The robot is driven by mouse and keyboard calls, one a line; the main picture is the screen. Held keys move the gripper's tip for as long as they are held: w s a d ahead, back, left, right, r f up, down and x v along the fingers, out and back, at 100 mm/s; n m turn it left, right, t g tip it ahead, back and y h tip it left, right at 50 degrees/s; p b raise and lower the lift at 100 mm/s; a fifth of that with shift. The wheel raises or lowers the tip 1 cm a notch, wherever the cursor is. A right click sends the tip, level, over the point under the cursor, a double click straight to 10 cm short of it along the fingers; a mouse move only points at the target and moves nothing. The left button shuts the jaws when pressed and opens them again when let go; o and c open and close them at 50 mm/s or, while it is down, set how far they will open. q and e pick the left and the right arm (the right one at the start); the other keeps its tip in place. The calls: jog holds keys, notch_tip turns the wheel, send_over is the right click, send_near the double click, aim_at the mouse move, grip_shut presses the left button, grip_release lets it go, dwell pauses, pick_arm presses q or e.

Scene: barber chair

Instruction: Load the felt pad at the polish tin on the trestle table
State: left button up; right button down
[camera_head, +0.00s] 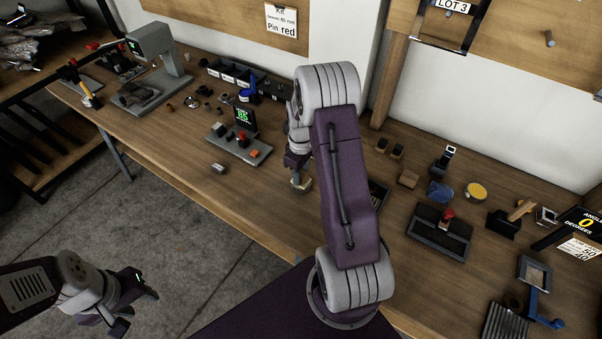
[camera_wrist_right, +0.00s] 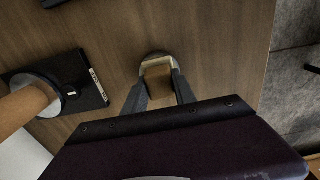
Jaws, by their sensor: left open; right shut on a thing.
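A small wooden-brown block with a pale rim, which looks like the felt pad (camera_wrist_right: 158,82), sits between the fingers of my right gripper (camera_wrist_right: 158,92) in the wrist view. In the head view, my right gripper (camera_head: 300,181) is over the middle of the trestle table (camera_head: 275,215), mostly hidden by its arm. Whether the pad touches the tabletop I cannot tell. A round, yellow-topped tin (camera_head: 476,190), probably the polish tin, stands on the table further right, apart from the gripper. My left gripper (camera_head: 138,298) is open and empty over the floor.
A blue item (camera_head: 440,191) stands beside the yellow-topped tin. A black tray with a red knob (camera_head: 440,232) lies in front. A control box (camera_head: 238,144) is left of my right gripper. The wrist view shows a black plate (camera_wrist_right: 88,90) at left.

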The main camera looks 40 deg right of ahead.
dwell(0.3)
notch_tip(320, 180, up, 7)
jog(key=p, duration=0.6)
jog(key=shift+p, duration=0.4)
